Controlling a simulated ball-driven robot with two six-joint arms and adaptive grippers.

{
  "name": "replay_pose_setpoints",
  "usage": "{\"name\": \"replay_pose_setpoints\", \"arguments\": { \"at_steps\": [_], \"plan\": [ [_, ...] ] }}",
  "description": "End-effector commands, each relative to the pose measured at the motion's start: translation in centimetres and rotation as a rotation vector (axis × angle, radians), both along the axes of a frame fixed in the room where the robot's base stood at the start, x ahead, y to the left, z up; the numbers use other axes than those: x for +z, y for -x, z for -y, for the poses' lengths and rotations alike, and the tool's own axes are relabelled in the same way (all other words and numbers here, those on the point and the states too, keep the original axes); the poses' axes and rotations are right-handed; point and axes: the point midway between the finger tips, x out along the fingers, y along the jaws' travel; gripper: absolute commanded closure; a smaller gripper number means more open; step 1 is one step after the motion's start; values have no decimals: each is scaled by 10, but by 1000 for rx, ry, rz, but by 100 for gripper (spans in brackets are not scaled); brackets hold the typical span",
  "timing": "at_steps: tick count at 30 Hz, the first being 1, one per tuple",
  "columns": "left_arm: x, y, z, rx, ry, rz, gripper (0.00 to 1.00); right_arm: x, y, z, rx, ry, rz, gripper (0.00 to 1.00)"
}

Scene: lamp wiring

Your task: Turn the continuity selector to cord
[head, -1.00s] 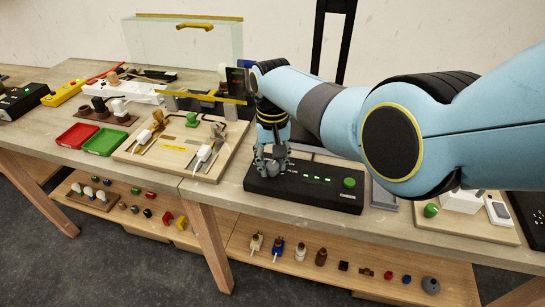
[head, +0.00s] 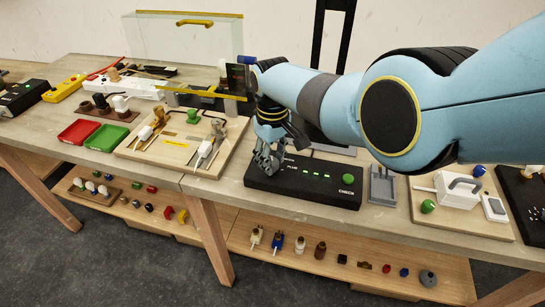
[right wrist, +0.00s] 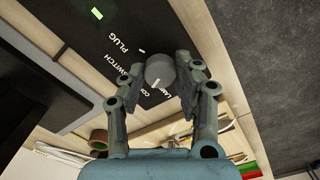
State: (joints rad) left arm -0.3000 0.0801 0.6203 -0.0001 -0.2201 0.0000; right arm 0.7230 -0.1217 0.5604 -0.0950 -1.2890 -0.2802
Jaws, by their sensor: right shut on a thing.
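The black continuity box (head: 325,183) stands near the front edge of the bench, with a round green CHECK button (head: 348,179) at its right end. Its grey selector knob (right wrist: 160,70) shows in the right wrist view, with PLUG, SWITCH, CORD and LAMP lettered beside it. A white mark on the knob's rim faces the CORD and LAMP side; I cannot tell exactly which label it meets. My right gripper (head: 266,165) points down at the box's left end, shut on the knob, with a finger on either side (right wrist: 158,88). My left gripper is not in view.
A grey stand (head: 382,187) and another board (head: 430,215) are at the right. A shelf with small parts runs below.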

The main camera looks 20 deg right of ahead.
Motion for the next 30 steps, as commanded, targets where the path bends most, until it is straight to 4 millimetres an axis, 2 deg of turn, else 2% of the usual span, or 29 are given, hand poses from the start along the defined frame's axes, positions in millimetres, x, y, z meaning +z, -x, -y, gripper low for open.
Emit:
{"name": "replay_pose_setpoints", "arguments": {
  "at_steps": [10, 11, 16, 25, 30],
  "plan": [
    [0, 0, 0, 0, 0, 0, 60, 2, -2, 0, 2, -1, 5, 100],
    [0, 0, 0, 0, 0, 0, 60, 2, -2, 0, 2, -1, 5, 65],
    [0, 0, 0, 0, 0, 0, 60, 1, -1, 0, 1, -1, 4, 45],
    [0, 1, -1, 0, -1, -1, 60, 2, -1, 0, 1, -1, 2, 45],
    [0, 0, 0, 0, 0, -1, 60, 14, -2, -1, 2, -1, 5, 45]
  ]
}}
